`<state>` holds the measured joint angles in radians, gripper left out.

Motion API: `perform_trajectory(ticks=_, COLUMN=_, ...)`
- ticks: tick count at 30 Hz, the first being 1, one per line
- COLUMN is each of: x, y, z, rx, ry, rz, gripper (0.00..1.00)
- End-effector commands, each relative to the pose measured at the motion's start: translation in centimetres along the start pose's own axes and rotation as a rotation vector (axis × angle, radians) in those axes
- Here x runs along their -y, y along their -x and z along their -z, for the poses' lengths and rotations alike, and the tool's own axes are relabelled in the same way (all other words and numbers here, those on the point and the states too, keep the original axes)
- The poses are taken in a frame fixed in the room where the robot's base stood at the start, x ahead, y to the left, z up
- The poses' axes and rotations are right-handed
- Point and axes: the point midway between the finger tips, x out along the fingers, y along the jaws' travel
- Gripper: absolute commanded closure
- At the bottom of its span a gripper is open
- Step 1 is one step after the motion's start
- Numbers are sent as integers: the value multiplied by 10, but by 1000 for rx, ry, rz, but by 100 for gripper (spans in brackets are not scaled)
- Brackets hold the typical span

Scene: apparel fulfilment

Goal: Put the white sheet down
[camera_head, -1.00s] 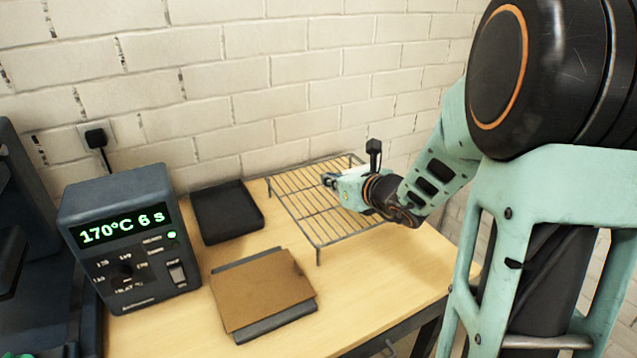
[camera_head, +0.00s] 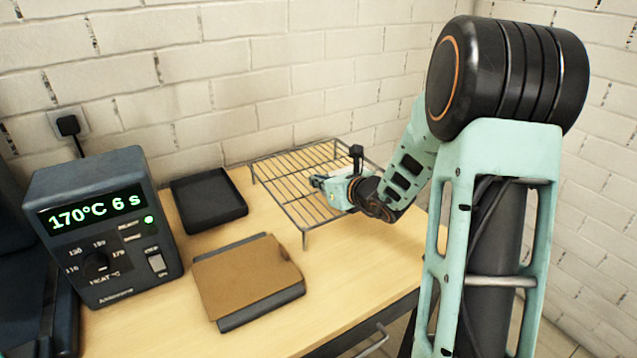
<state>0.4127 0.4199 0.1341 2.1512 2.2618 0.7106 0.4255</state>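I see no white sheet in the head view. My gripper (camera_head: 318,182) is over the wire rack (camera_head: 283,188), low and close to its bars. The fingers point left and are small and partly hidden by the gripper body, so I cannot tell whether they are open or shut or whether they hold anything. A brown sheet (camera_head: 245,278) lies on a dark flat tray (camera_head: 262,312) at the front of the table.
A black shallow tray (camera_head: 208,200) sits left of the rack. A control box (camera_head: 103,228) reading 170°C 6 s stands at the left. The wooden table (camera_head: 345,268) is bare at its front right. A brick wall (camera_head: 250,75) closes the back.

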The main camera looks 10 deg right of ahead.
Motion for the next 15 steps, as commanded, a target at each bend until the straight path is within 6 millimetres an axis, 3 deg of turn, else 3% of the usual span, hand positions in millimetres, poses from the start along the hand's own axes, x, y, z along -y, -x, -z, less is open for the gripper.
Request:
perform_trajectory(ticks=5, x=0, y=-2, z=4, rx=0, ry=0, rz=0, gripper=100)
perform_trajectory(ticks=6, x=0, y=-1, z=3, rx=0, ry=0, rz=0, gripper=92)
perform_trajectory(ticks=10, x=0, y=-1, z=2, rx=0, ry=0, rz=0, gripper=78)
perform_trajectory(ticks=15, x=0, y=-1, z=2, rx=0, ry=0, rz=0, gripper=78)
